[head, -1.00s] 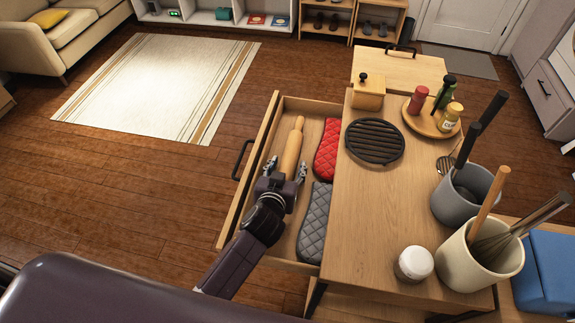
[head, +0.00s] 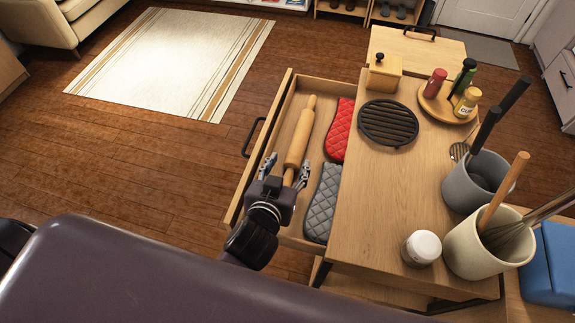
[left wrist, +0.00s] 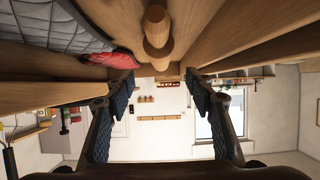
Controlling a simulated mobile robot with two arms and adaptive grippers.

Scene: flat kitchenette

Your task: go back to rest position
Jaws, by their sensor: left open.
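My left gripper (head: 286,172) is open, with its fingers spread over the near end of the wooden rolling pin (head: 298,140). The rolling pin lies in the open drawer (head: 278,118). In the left wrist view the open fingers (left wrist: 162,90) have empty space between them, and the rolling pin (left wrist: 156,32) shows at the top middle, apart from both. I cannot tell the exact height of the gripper above the drawer. My right gripper is not in view.
A red mitt (head: 341,128) and a grey mitt (head: 322,203) lie in the drawer, right of the rolling pin. The cabinet top (head: 376,190) holds a black trivet (head: 389,122), utensil pots (head: 478,180) and a white-lidded jar (head: 422,247). The floor left of the drawer is clear.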

